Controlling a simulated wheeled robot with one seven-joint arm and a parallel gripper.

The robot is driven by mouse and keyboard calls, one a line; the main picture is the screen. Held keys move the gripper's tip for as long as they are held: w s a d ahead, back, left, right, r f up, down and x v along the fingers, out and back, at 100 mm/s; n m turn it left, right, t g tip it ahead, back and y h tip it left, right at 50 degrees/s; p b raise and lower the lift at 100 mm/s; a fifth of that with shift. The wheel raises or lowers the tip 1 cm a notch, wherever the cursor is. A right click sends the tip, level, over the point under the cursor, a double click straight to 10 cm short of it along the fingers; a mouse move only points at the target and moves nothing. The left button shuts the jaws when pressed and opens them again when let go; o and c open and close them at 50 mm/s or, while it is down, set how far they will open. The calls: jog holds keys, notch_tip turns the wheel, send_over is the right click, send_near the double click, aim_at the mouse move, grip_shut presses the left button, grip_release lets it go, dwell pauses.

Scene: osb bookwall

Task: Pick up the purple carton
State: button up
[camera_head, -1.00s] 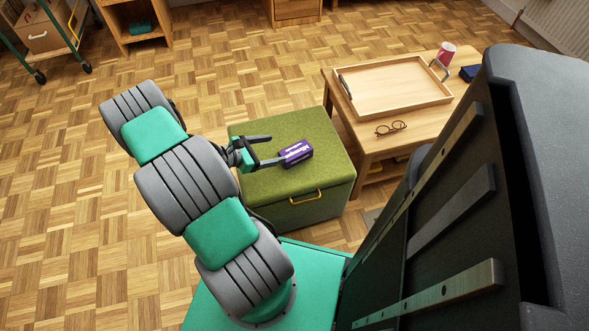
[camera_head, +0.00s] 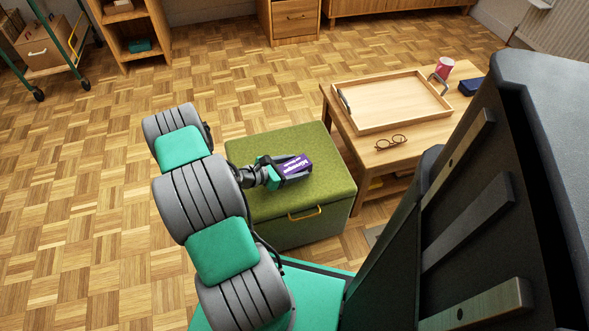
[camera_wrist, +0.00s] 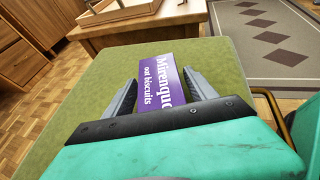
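The purple carton (camera_head: 294,167) with white lettering lies on the green ottoman (camera_head: 245,205). In the wrist view the carton (camera_wrist: 165,75) shows between my two fingers, with its near end hidden by my gripper's body. My gripper (camera_wrist: 162,78) is open around the carton, one finger along each side. In the head view my gripper (camera_head: 282,170) reaches over the ottoman's top from the left.
A low wooden table (camera_head: 418,150) stands right of the ottoman, bearing a wooden tray (camera_head: 390,125), glasses (camera_head: 391,142), a red cup (camera_head: 444,67) and a dark blue object (camera_head: 470,86). A shelf (camera_head: 160,40) and green cart (camera_head: 60,85) stand behind. Parquet floor on the left is clear.

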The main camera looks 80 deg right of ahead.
jog(key=c, duration=1.1)
